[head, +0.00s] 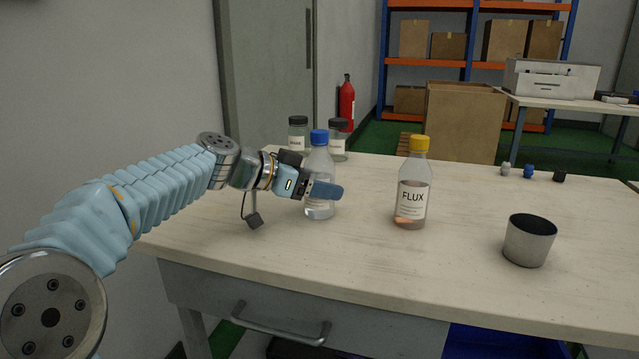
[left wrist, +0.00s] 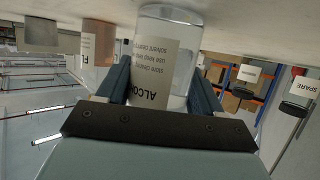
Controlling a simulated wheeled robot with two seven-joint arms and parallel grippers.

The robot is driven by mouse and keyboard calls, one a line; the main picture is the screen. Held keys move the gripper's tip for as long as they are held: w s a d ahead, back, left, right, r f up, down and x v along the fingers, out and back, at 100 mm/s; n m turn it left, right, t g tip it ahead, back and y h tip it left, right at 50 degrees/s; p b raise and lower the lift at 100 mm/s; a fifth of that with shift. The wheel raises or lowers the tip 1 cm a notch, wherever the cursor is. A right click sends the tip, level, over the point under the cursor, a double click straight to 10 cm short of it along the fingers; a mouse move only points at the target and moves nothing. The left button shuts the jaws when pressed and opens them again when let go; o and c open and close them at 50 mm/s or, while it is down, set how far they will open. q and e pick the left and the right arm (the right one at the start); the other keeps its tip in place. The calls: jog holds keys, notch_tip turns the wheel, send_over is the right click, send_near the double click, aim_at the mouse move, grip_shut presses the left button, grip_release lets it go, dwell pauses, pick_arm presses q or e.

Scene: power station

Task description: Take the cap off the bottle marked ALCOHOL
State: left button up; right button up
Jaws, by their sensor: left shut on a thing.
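The ALCOHOL bottle (head: 319,208) is clear with a blue cap (head: 319,137), which is on its neck. It stands upright on the table. In the left wrist view, which is upside down, its label (left wrist: 160,65) reads "ALCO" with the rest hidden. My left gripper (head: 321,189) is shut on the bottle's body, below the cap, with one finger on each side. In the left wrist view its fingers (left wrist: 160,88) flank the label. My right gripper is not in view.
A yellow-capped FLUX bottle (head: 412,203) stands to the right, and a metal cup (head: 529,242) farther right. Two dark-lidded jars (head: 298,134) (head: 338,141) stand behind the ALCOHOL bottle. Several small items (head: 529,171) lie at the table's back right. The table (head: 470,220) is clear between.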

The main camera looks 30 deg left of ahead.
aim_at(316, 131)
pick_arm(q)
notch_tip(316, 131, up, 10)
jog(key=shift+r+p, duration=0.1)
jog(key=shift+p, duration=1.1)
jog(key=o, duration=0.6)
jog(key=shift+c, duration=0.2)
jog(key=c, duration=0.8)
